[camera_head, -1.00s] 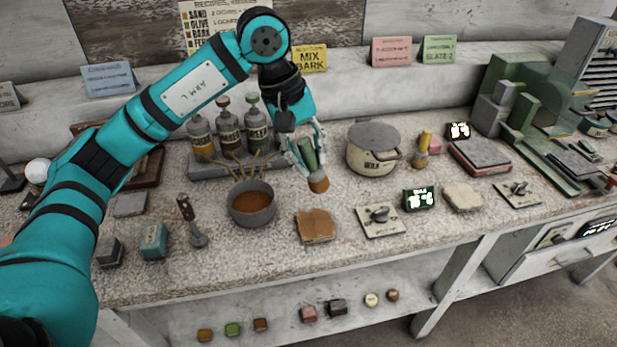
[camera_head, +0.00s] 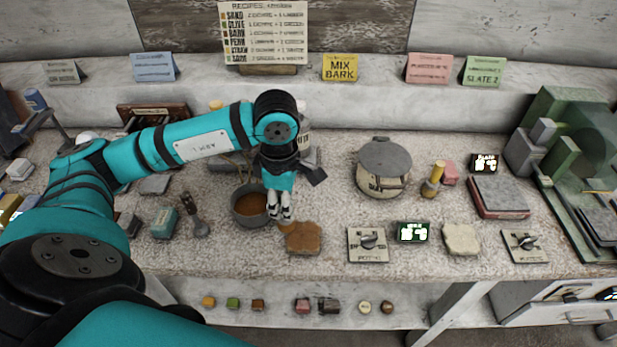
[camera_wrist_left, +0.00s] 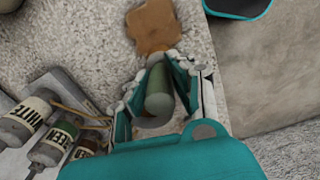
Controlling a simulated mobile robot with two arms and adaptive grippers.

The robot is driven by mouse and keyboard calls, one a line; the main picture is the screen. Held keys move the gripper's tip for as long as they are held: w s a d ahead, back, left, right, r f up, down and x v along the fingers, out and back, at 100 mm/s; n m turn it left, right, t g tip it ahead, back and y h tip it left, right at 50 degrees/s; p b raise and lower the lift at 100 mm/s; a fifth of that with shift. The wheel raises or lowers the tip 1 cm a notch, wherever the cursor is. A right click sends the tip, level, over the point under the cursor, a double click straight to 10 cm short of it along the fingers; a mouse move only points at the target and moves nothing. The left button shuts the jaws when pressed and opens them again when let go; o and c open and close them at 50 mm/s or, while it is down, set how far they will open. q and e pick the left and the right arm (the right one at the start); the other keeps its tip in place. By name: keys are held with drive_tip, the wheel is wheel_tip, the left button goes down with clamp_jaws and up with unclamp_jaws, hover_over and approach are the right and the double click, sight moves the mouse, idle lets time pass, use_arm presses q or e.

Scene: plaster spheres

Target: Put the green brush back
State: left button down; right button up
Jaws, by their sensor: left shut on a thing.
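My left gripper (camera_head: 281,212) is shut on the green brush and holds it low, between the grey bowl and the brown patch. In the left wrist view the brush's green handle (camera_wrist_left: 158,98) sits between the fingers. In the head view only its brown tip (camera_head: 286,228) shows below the fingers, close to the brown patch (camera_head: 304,238); whether they touch is unclear. The bottle rack is mostly hidden behind my left arm in the head view. The wrist view shows labelled bottles, including a green one (camera_wrist_left: 54,143), with thin sticks beside them. My right gripper is not in view.
The grey bowl (camera_head: 250,212) with brown contents stands just left of the gripper. A lidded pot (camera_head: 383,168) is right of it. A balance-like dial plate (camera_head: 367,244) and a lit display (camera_head: 412,232) lie further right. Small blocks sit on the shelf below.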

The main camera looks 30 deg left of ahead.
use_arm(q)
drive_tip(key=w+a+f+p, duration=0.1)
drive_tip(key=w, duration=0.3)
drive_tip(key=w+a+f+p, duration=0.1)
drive_tip(key=w+f+p, duration=0.1)
drive_tip(key=w, duration=0.2)
drive_tip(key=w+a+f+p, duration=0.1)
drive_tip(key=w+p, duration=0.1)
drive_tip(key=w, duration=0.2)
drive_tip(key=shift+w+a+f, duration=0.15)
drive_tip(key=shift+a+f, duration=0.15)
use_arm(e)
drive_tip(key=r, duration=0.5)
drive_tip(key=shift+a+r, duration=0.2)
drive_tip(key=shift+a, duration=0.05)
use_arm(q)
drive_tip(key=shift+f, duration=0.1)
drive_tip(key=shift+f+b, duration=0.15)
drive_tip(key=shift+b, duration=0.25)
drive_tip(key=c, duration=1.1)
unclamp_jaws()
drive_tip(key=shift+c, duration=0.2)
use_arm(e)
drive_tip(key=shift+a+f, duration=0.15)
use_arm(q)
drive_tip(key=shift+r, duration=0.2)
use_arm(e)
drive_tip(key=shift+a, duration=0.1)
